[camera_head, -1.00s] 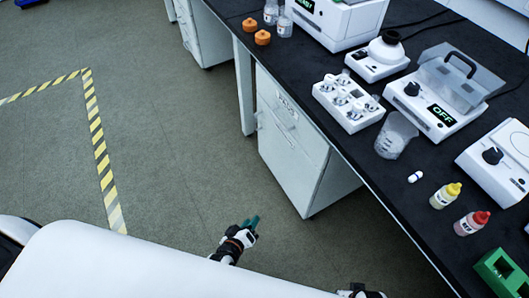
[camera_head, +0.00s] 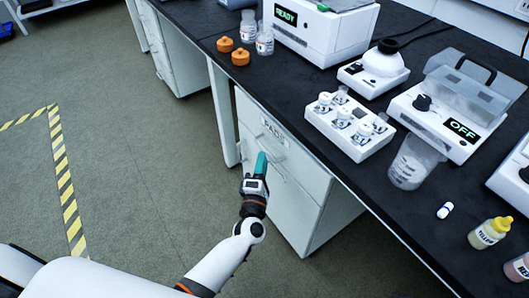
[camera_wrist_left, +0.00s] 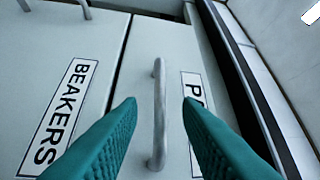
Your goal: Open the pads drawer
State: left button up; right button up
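The pads drawer (camera_head: 296,158) is the top front of the white cabinet under the bench, with a "PADS" label and a bar handle. In the left wrist view its vertical-looking silver handle (camera_wrist_left: 158,130) stands between the two teal fingers, and part of its label (camera_wrist_left: 194,105) shows beside the right finger. The drawer looks closed. My left gripper (camera_head: 261,163) is in front of the cabinet. In the left wrist view the gripper (camera_wrist_left: 159,101) is open, with a finger on each side of the handle and gaps to both. My right gripper is not in view.
A beakers drawer front (camera_wrist_left: 60,70) lies beside the pads drawer in the left wrist view. The dark benchtop (camera_head: 290,105) above carries a white vial tray (camera_head: 318,121), a clear beaker (camera_head: 412,165) and instruments. The floor left of the cabinet is clear.

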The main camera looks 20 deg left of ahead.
aim_at(264, 150)
pick_arm(q)
jog(key=shift+w+a+r, duration=0.15)
jog(key=shift+w, duration=1)
jog(key=shift+w+a+r, duration=0.15)
jog(key=shift+w, duration=0.95)
jog(key=shift+c, duration=0.2)
grip_shut()
